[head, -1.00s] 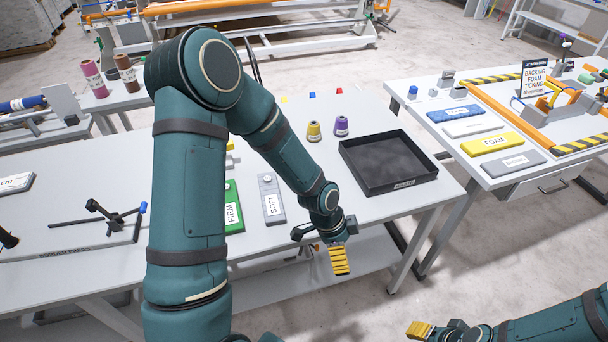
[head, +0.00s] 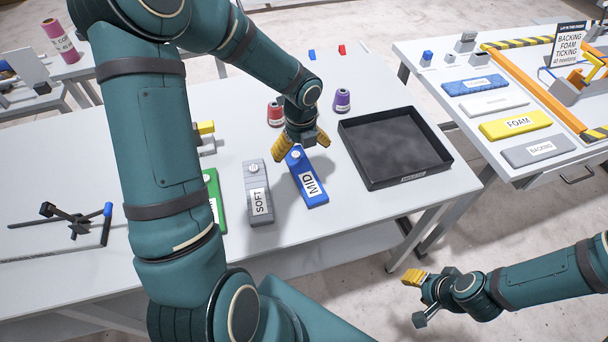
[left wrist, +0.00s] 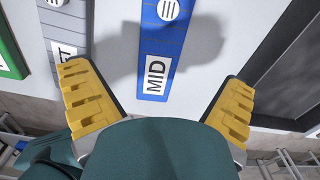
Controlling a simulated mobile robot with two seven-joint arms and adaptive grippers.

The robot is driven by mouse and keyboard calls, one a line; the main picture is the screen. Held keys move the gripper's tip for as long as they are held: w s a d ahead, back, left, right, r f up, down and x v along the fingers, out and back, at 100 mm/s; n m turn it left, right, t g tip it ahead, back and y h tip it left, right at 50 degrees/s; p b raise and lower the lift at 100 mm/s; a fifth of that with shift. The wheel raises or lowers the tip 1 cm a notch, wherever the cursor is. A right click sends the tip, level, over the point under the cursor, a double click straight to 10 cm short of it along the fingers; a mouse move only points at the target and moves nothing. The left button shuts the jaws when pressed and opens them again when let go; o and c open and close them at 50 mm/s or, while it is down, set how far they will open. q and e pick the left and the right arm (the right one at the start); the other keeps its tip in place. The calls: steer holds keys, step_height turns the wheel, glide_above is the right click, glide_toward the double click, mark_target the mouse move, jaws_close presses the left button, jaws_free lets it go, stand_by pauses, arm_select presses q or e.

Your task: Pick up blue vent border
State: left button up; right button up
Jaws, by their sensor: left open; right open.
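The blue vent border (head: 313,187), a flat bar labelled MID with a round white vent near one end, lies on the white table between the grey SOFT border and the black tray. My left gripper (head: 302,145) is open above its far end, its yellow fingers to either side. In the left wrist view, the blue border (left wrist: 161,50) lies between the spread fingers (left wrist: 160,80), apart from both. Its far end runs out of that view. My right gripper (head: 420,290) is open and empty at the lower right, away from the table.
The grey SOFT border (head: 258,205) and green border (head: 213,190) lie left of the blue one. The black tray (head: 430,175) stands close on the right. Red (head: 275,114) and purple (head: 342,101) spools stand behind. A second table (head: 440,65) is at right.

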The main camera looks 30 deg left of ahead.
mark_target(303, 171)
arm_select(q)
step_height(303, 171, down, 3)
steer(key=shift+r, duration=0.15)
steer(key=shift+s+d+f+b, duration=0.15)
steer(key=shift+f+b, duration=0.2)
steer(key=shift+f, duration=0.55)
steer(key=shift+w+d+f+b, duration=0.15)
steer(key=shift+f+b, duration=0.15)
steer(key=shift+f, duration=0.6)
steer(key=shift+s+d+f+b, duration=0.15)
steer(key=shift+f+b, duration=0.2)
steer(key=shift+f, duration=0.55)
steer(key=shift+r, duration=0.1)
steer(key=c, duration=1.3)
